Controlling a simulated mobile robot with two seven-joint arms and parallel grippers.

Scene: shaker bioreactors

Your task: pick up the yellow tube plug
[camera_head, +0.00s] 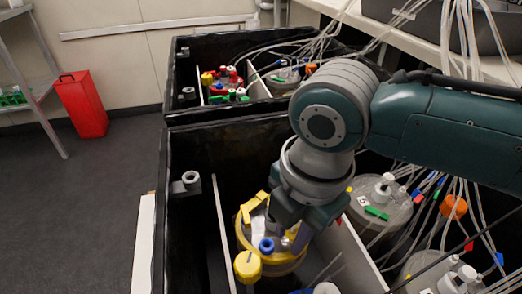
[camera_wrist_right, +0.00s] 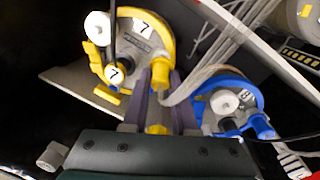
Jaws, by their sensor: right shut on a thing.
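My right gripper (camera_head: 288,232) reaches down over the yellow-rimmed bioreactor (camera_head: 268,262) in the black box. In the right wrist view its two purple-grey fingers (camera_wrist_right: 160,95) are shut on a yellow piece, which I take for the yellow tube plug (camera_wrist_right: 160,76). The plug sits between the fingers at the edge of the yellow vessel lid (camera_wrist_right: 145,42), marked 7. I cannot tell whether it is clear of the lid. In the head view the plug is hidden by the gripper. My left gripper is not in view.
A blue-rimmed vessel (camera_wrist_right: 228,103) stands beside the yellow one in the wrist view. A thin partition (camera_head: 222,228) and box walls stand close by. Loose tubes (camera_head: 478,205) hang at the right. A red bin (camera_head: 82,105) stands on the floor.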

